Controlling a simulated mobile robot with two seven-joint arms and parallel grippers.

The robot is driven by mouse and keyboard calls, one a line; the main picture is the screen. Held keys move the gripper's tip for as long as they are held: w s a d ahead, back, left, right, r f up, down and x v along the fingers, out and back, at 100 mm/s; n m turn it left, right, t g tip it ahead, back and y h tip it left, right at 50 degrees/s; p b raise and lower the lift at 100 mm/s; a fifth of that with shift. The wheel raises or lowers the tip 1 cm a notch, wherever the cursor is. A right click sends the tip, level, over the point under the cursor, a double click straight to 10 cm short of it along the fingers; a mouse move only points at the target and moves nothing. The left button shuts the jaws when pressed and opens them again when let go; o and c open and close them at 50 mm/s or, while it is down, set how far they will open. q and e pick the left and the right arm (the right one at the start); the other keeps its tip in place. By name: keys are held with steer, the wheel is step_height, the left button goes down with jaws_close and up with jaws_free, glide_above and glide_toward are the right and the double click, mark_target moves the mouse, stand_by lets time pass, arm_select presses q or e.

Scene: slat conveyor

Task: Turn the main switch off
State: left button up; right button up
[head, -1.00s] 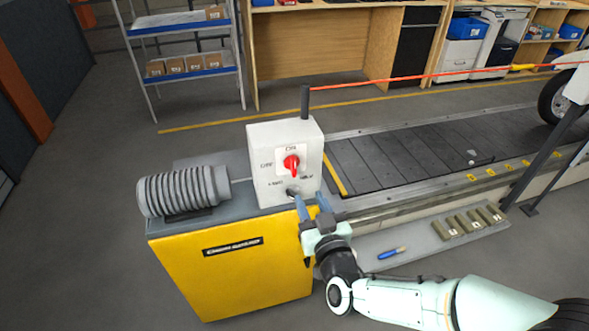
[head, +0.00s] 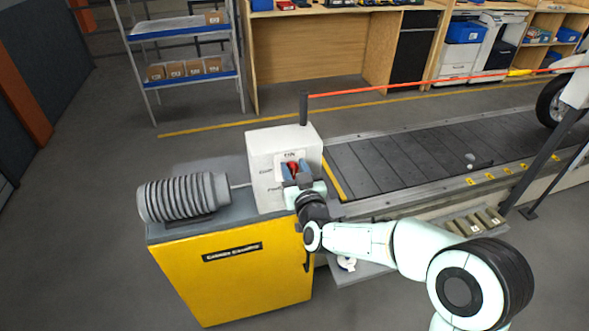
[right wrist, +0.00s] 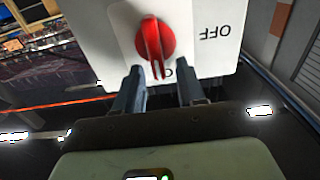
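The main switch is a red rotary knob (head: 293,167) on the front of a white box (head: 264,170). In the right wrist view the knob (right wrist: 154,42) shows close up, its handle pointing toward a partly hidden label beginning with O. The OFF label (right wrist: 214,32) is to one side of the handle. My right gripper (head: 296,175) is in front of the knob. In the right wrist view its two fingers (right wrist: 160,86) are spread on either side of the handle's end, with gaps visible. My left gripper is not in view.
The white box stands on a yellow cabinet (head: 240,275) beside a ribbed grey motor (head: 183,196). The slat conveyor (head: 400,165) runs to the right. A dark post (head: 304,108) holds a red cord (head: 420,83). A low shelf with several small blocks (head: 475,221) is in front.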

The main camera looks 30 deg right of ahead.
jaws_close()
steer(key=shift+a+n, duration=0.1)
steer(key=shift+n, duration=0.2)
steer(key=n, duration=0.2)
steer(key=shift+w+a+f+n, duration=0.1)
steer(key=shift+a+n, duration=0.2)
steer(key=shift+n, duration=0.1)
steer(key=f+n, duration=0.1)
steer(key=n, duration=0.4)
steer(key=a+n+p, duration=0.1)
steer(key=n, duration=0.3)
steer(key=a+f+n+p, duration=0.1)
steer(key=n, duration=0.4)
steer(key=shift+w+f+n, duration=0.2)
steer(key=shift+f+n, duration=0.1)
